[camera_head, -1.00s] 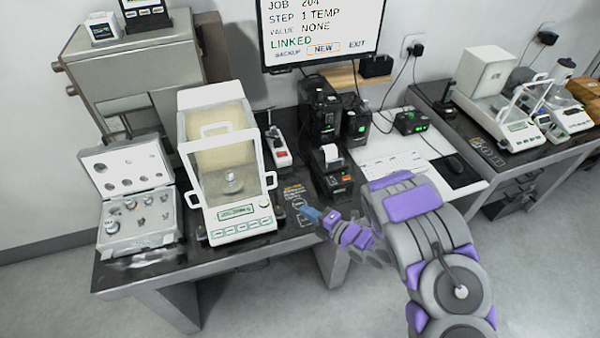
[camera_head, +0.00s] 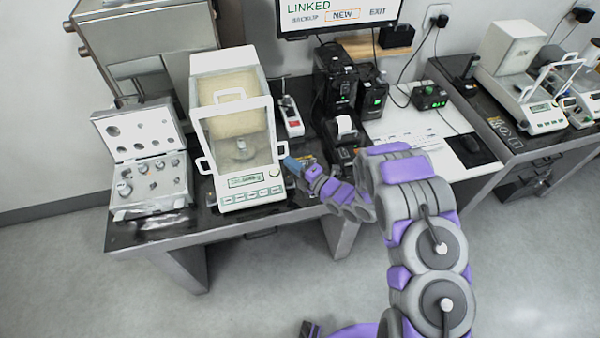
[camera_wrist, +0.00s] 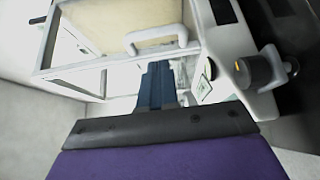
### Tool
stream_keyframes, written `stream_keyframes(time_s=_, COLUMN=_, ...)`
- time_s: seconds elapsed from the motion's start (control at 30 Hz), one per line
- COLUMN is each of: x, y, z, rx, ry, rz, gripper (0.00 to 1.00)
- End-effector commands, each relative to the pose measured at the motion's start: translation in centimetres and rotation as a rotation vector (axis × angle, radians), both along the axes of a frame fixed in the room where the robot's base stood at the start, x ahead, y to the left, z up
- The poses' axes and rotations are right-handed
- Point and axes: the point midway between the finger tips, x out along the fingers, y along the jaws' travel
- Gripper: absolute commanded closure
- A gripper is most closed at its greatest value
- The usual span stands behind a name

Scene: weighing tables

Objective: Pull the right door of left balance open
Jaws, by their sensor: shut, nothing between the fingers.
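The left balance (camera_head: 255,191) is a white unit with a clear draft shield on the left table; a pan shows inside. Its right door has a small white handle (camera_head: 283,149) at the right side; I cannot make out a gap at the door. My gripper (camera_head: 290,164) has its blue fingers together, right beside this handle. In the wrist view, my gripper (camera_wrist: 157,84) points at the shield, with a white loop handle (camera_wrist: 160,40) just beyond the fingertips. I cannot tell whether they touch.
An open weight case (camera_head: 150,192) stands left of the balance. A small printer (camera_head: 345,128) and black devices (camera_head: 335,85) stand behind and right of my gripper. A red-and-white switch box (camera_head: 292,118) lies close behind. A screen (camera_head: 335,15) hangs above.

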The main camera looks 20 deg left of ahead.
Motion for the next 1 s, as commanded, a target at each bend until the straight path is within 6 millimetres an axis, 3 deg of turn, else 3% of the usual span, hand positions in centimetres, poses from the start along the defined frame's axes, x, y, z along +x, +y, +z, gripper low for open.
stream_keyframes(time_s=0.2, x=2.1, y=0.7, z=0.0, rx=0.002, ry=-0.002, rz=0.0, gripper=1.0)
stream_keyframes(time_s=0.77, x=2.7, y=1.1, z=-0.1, rx=-0.001, ry=0.0, rz=0.0, gripper=1.0)
stream_keyframes(time_s=1.0, x=4.6, y=2.2, z=-0.1, rx=0.002, ry=-0.003, rz=-0.001, gripper=1.0)
